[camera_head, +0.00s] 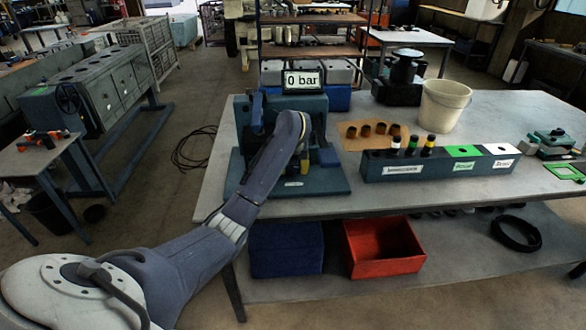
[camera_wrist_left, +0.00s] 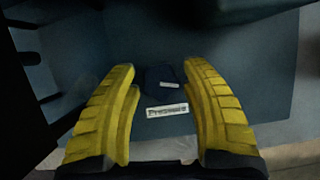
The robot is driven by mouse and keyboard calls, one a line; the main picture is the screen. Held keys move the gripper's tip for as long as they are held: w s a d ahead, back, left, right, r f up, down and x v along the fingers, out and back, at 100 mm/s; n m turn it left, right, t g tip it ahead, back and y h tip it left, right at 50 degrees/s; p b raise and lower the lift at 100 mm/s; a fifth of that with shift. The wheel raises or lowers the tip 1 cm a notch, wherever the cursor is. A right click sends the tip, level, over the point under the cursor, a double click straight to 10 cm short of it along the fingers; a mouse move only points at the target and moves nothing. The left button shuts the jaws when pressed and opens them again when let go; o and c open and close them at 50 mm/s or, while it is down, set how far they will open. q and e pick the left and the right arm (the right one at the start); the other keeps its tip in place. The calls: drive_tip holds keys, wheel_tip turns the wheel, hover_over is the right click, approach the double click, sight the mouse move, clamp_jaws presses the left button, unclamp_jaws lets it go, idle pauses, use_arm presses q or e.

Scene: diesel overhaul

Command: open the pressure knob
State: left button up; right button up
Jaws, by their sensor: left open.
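The pressure knob (camera_wrist_left: 163,80) is a small dark knob with a light mark on it, in the left wrist view. It sits on a blue-green base, above a white label (camera_wrist_left: 167,110) reading "Pressure". My left gripper (camera_wrist_left: 163,90) is open, its two yellow fingers on either side of the knob with gaps to it. I cannot tell how far the fingertips are above the base. In the head view my left gripper (camera_head: 303,164) is partly hidden by my arm at the blue-green test stand (camera_head: 330,182), and the knob is hidden. The display (camera_head: 302,80) reads "0 bar". My right gripper is not in view.
On the table (camera_head: 430,210), a long rack (camera_head: 400,167) with several injector-like parts stands right of the stand. A white bucket (camera_head: 443,105) and a brown mat (camera_head: 350,140) are behind it. A red bin (camera_head: 383,262) and a blue bin (camera_head: 286,262) sit on the lower shelf.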

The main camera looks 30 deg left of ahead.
use_arm(q)
drive_tip(key=shift+o, duration=0.2)
drive_tip(key=c, duration=1)
drive_tip(key=shift+c, duration=0.2)
drive_tip(key=shift+n+g+y, duration=0.4)
drive_tip(key=shift+n, duration=1.1)
drive_tip(key=o, duration=1)
